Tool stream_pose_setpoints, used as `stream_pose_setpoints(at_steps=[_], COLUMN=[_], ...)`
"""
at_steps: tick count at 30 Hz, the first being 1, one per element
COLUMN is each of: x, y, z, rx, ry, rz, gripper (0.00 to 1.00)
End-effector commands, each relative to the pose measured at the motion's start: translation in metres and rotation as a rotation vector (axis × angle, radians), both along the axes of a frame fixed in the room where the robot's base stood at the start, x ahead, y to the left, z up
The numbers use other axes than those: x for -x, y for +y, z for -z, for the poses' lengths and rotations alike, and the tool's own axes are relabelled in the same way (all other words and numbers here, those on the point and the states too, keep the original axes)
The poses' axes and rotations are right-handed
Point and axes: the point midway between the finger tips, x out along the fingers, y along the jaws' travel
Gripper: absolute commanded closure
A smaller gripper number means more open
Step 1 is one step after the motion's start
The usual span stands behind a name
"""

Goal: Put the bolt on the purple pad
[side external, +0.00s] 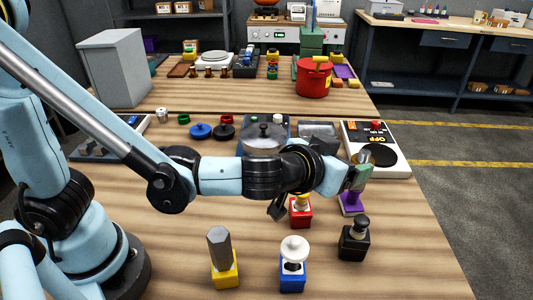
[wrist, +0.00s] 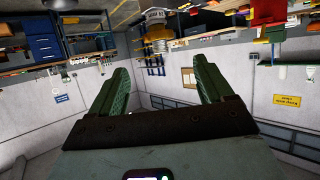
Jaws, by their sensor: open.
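A grey hexagonal piece that looks like the bolt (side external: 219,248) stands upright on a yellow block (side external: 225,276) at the front in the side view. The purple pad (side external: 351,206) is a small block at the right, partly hidden by my gripper. My gripper (side external: 358,176) is just above and beside the purple pad, pointing to the right. In the wrist view my gripper (wrist: 163,78) shows two green fingers spread apart with nothing held between them. Whether anything stands on the purple pad is hidden.
A blue block (side external: 291,279) with a white knob, a black block (side external: 353,245) with a dark knob and a red block (side external: 300,214) stand nearby. A white console (side external: 390,168) marked OFF and a red pot (side external: 313,78) are behind.

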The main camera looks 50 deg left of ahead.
Motion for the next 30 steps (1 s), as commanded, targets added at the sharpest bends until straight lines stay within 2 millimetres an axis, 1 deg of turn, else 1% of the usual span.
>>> stream_pose_setpoints(at_steps=[2,4,5,7,8,11,12,14,15,18,21,24,27,30], x=[0.004,0.005,0.005,0.005,0.005,0.012,0.017,0.027,0.036,0.058,0.078,0.093,0.102,0.106], y=[0.000,0.005,0.010,0.027,0.037,0.080,0.098,0.123,0.137,0.166,0.183,0.191,0.195,0.195], z=[-0.001,-0.002,-0.002,-0.001,-0.001,0.003,0.004,0.007,0.009,0.013,0.017,0.018,0.019,0.019], rx=[0.000,-0.004,-0.009,-0.024,-0.033,-0.066,-0.074,-0.079,-0.081,-0.068,-0.044,-0.020,-0.006,0.002], ry=[0.001,0.009,0.019,0.056,0.080,0.186,0.235,0.306,0.351,0.445,0.508,0.540,0.553,0.558], rz=[-0.001,-0.008,-0.014,-0.035,-0.047,-0.089,-0.100,-0.110,-0.112,-0.099,-0.070,-0.041,-0.016,-0.003], gripper=[0.20,0.20,0.20,0.20,0.20,0.20,0.20,0.20,0.20,0.20,0.20,0.20,0.20,0.20])
